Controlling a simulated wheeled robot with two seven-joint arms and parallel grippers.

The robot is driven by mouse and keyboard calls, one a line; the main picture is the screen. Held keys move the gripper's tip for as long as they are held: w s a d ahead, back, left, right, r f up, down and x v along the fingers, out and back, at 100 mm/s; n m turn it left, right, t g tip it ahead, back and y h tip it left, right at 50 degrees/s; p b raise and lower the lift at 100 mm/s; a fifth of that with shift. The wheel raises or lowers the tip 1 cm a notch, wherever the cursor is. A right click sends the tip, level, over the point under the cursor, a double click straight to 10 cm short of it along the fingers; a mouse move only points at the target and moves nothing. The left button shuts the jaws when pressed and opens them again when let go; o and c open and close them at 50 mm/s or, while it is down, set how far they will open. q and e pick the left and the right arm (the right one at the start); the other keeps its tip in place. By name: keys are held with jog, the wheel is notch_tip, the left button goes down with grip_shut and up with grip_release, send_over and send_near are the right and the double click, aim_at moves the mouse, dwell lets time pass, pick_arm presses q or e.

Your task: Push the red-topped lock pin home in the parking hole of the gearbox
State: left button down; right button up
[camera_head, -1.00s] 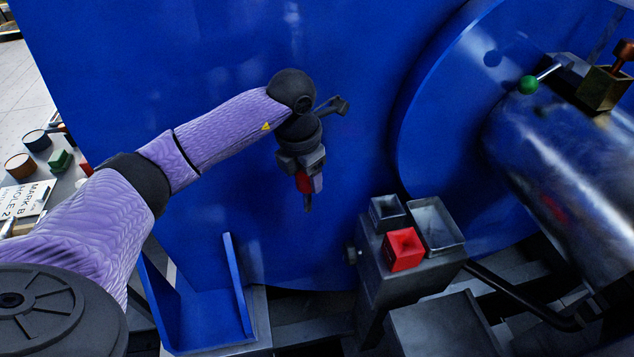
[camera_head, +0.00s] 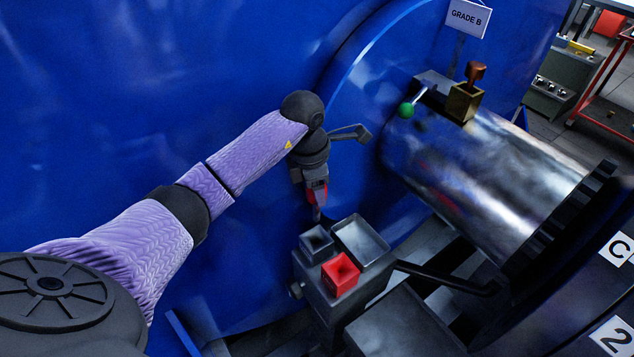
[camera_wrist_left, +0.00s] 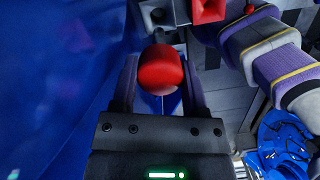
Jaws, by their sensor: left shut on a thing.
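The lock pin's rounded red top (camera_wrist_left: 160,66) sits between the fingers of my left gripper (camera_wrist_left: 160,92) in the left wrist view. In the head view my left gripper (camera_head: 316,190) is shut on the red-topped lock pin (camera_head: 317,211), which points down. The gripper is above and behind a grey gearbox-like block (camera_head: 331,304). The block carries a red square funnel (camera_head: 340,274), a dark square funnel (camera_head: 317,242) and a grey tray (camera_head: 361,243). The pin appears outside both funnels. I cannot tell which opening is the parking hole. My right gripper is not visible.
A large blue housing (camera_head: 200,70) rises behind my left arm. A shiny metal cylinder (camera_head: 480,165) lies to the right, with a green-knobbed lever (camera_head: 406,110) and a brass block (camera_head: 463,103). A dark bar (camera_head: 445,278) runs right from the grey block.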

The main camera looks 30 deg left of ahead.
aim_at(311, 202)
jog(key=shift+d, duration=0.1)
pick_arm(q)
jog(key=shift+f, duration=0.2)
notch_tip(311, 202, down, 6)
jog(key=b, duration=0.4)
jog(key=shift+r, duration=0.2)
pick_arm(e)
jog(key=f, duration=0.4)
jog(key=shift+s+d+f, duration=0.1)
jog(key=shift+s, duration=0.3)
pick_arm(q)
jog(key=shift+r, duration=0.1)
jog(key=shift+f+b, duration=2.35)
jog(key=shift+f, duration=0.75)
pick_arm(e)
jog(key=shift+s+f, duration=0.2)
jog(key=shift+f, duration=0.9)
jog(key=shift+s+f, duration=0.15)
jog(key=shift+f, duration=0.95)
